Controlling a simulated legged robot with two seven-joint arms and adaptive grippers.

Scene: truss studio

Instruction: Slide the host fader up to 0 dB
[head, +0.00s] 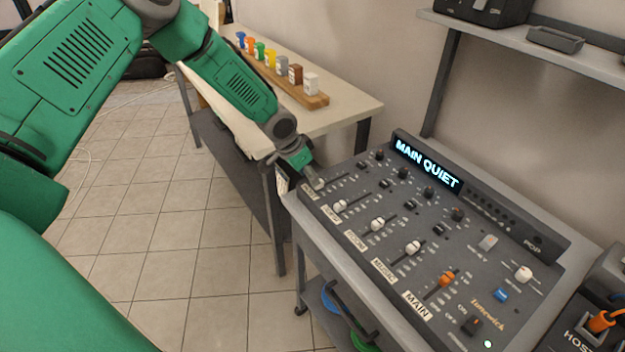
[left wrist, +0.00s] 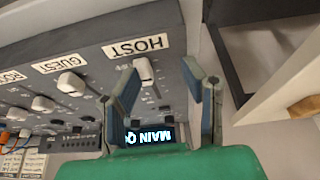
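The dark mixer (head: 395,235) has a row of faders and a lit screen (head: 427,164) reading "MAIN QUIET". In the left wrist view, the white host fader cap (left wrist: 145,72) sits near the HOST label (left wrist: 138,46), at the label end of its slot. My left gripper (head: 314,184) is over the mixer's left end and hides the host fader in the head view. In the left wrist view my left gripper (left wrist: 161,78) is open, with the cap in view between the fingertips, closer to the left-hand finger. Contact cannot be told. My right gripper is not in view.
The guest fader (head: 339,205), another white fader (head: 377,224) and the orange main fader (head: 446,279) lie to the right. A table (head: 345,104) with a wooden rack of coloured pots stands behind on the left. A shelf (head: 520,42) hangs above.

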